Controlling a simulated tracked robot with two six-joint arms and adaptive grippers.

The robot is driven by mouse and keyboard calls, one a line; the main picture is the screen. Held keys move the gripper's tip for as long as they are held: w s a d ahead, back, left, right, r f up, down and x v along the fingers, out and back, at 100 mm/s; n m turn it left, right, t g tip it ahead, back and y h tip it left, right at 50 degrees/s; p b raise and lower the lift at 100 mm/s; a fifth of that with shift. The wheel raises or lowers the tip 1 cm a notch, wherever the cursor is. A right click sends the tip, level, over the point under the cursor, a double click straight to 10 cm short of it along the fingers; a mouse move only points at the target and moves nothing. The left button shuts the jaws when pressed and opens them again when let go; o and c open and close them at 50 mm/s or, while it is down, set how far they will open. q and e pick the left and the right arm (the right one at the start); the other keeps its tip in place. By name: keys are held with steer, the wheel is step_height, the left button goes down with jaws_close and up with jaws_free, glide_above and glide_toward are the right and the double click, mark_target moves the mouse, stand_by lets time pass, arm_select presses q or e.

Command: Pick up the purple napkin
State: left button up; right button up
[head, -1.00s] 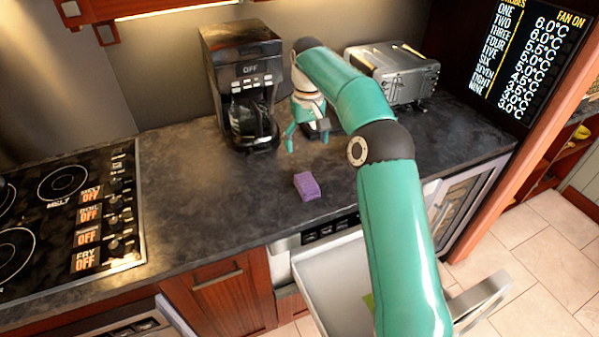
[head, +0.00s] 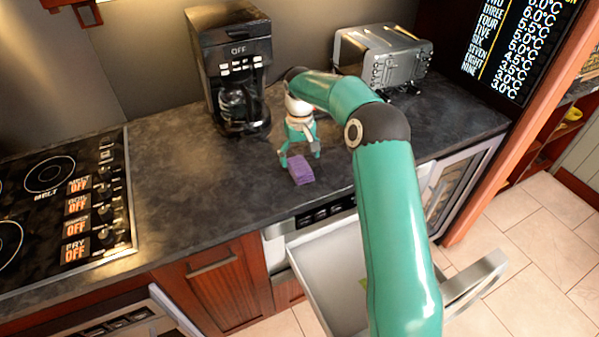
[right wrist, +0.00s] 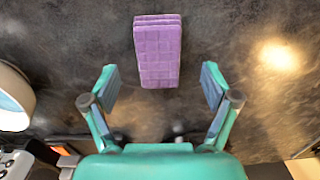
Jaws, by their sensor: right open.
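The purple napkin (head: 301,169) is a small folded block lying on the dark countertop near its front edge. In the right wrist view the napkin (right wrist: 158,50) lies at the top middle, beyond the fingertips and roughly centred between them. My right gripper (head: 301,157) is open and empty, just behind the napkin in the head view. Its two fingers also show spread in the right wrist view (right wrist: 160,88). I cannot tell how high the fingertips are above the counter. My left gripper is not in view.
A coffee maker (head: 232,70) stands behind to the left and a toaster (head: 384,58) behind to the right. A cooktop (head: 62,200) is at the left. An open drawer (head: 328,270) sticks out below the counter. The counter (head: 180,180) left of the napkin is clear.

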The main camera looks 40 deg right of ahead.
mark_target(300, 165)
step_height(300, 165, down, 5)
steer(key=b, duration=0.3)
steer(key=shift+w+d+r, duration=0.15)
steer(key=shift+r, duration=0.15)
steer(key=c, duration=1.1)
steer(key=shift+r, duration=0.1)
steer(key=shift+c, duration=0.2)
steer(key=shift+r, duration=0.5)
step_height(300, 165, up, 8)
steer(key=shift+f, duration=0.15)
step_height(300, 165, up, 11)
steer(key=p, duration=0.4)
